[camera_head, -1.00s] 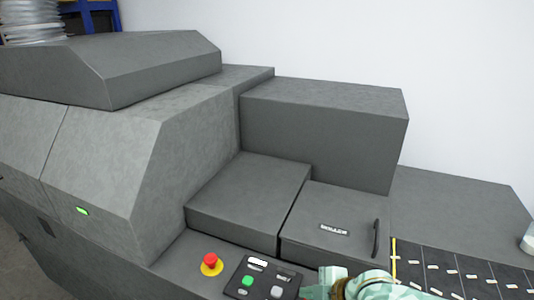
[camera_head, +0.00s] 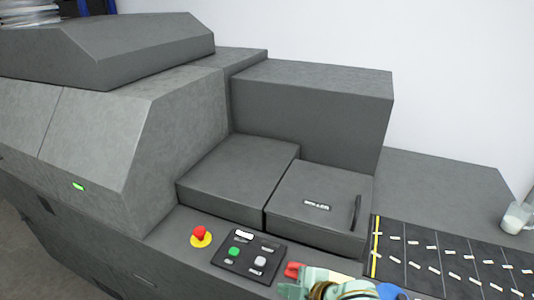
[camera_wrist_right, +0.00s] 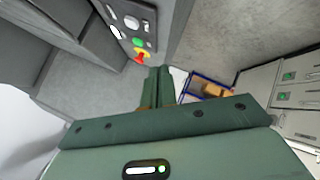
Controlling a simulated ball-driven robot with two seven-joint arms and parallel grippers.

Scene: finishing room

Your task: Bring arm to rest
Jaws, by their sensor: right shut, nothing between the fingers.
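My right gripper (camera_head: 288,291) shows at the bottom edge of the head view, pale green, beside the front of a grey machine and just below its button panel (camera_head: 248,254). In the right wrist view its two dark green fingers (camera_wrist_right: 157,72) lie together, shut with nothing between them. A red emergency button on a yellow base (camera_head: 201,236) is left of the panel; it also shows in the right wrist view (camera_wrist_right: 141,57), beyond the fingertips. My left gripper is not in view.
The grey machine's lid with a black handle (camera_head: 357,213) is shut. A dark feed surface with pale marks (camera_head: 455,262) lies at right. A glass with white contents (camera_head: 516,218) stands at the right edge. A small red object (camera_head: 292,269) is close to my right gripper. Blue-framed shelving (camera_wrist_right: 196,82) shows behind.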

